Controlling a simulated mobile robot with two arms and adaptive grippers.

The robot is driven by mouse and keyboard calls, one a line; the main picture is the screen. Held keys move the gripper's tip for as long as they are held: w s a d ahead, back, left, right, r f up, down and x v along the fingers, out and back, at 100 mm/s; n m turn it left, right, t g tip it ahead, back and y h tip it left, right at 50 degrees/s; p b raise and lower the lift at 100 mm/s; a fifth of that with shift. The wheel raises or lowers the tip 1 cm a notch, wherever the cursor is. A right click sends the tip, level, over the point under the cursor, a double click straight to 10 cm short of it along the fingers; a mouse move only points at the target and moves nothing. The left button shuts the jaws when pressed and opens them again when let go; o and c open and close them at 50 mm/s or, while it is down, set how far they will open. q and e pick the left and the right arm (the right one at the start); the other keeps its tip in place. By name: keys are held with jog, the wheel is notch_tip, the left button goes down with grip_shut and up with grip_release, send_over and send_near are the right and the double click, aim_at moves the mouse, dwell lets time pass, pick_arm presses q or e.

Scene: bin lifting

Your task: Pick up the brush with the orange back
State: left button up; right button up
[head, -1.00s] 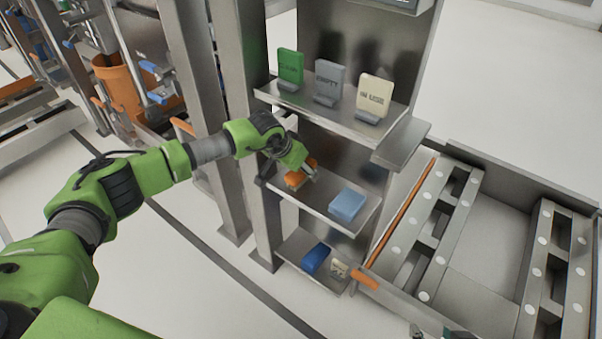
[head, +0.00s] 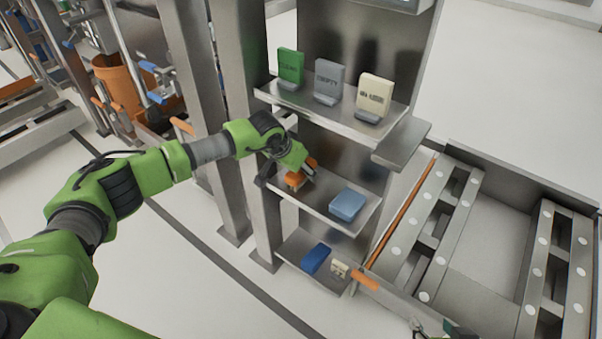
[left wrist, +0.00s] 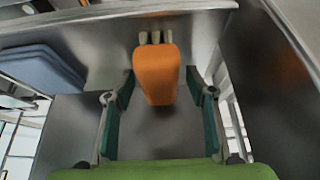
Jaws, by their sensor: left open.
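The brush with the orange back (head: 294,180) is on the middle shelf (head: 318,202), at its left end. In the left wrist view the orange back (left wrist: 156,72) faces me, with pale bristle tufts at its far end. My left gripper (head: 306,171) is at the brush and partly covers it in the head view. In the left wrist view my left gripper (left wrist: 160,80) is open, one finger on each side of the brush, with gaps visible. A small part of my right gripper (head: 432,328) shows at the bottom edge; its jaws are unclear.
A light blue block-like object (head: 347,205) lies right of the brush on the same shelf. The upper shelf (head: 335,118) holds green, grey and cream signs above my gripper. The lower shelf (head: 305,272) holds a dark blue object (head: 316,258) and a small cream one. Metal posts stand left.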

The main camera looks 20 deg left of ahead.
dwell(0.9)
pick_arm(q)
jog(key=c, duration=1.2)
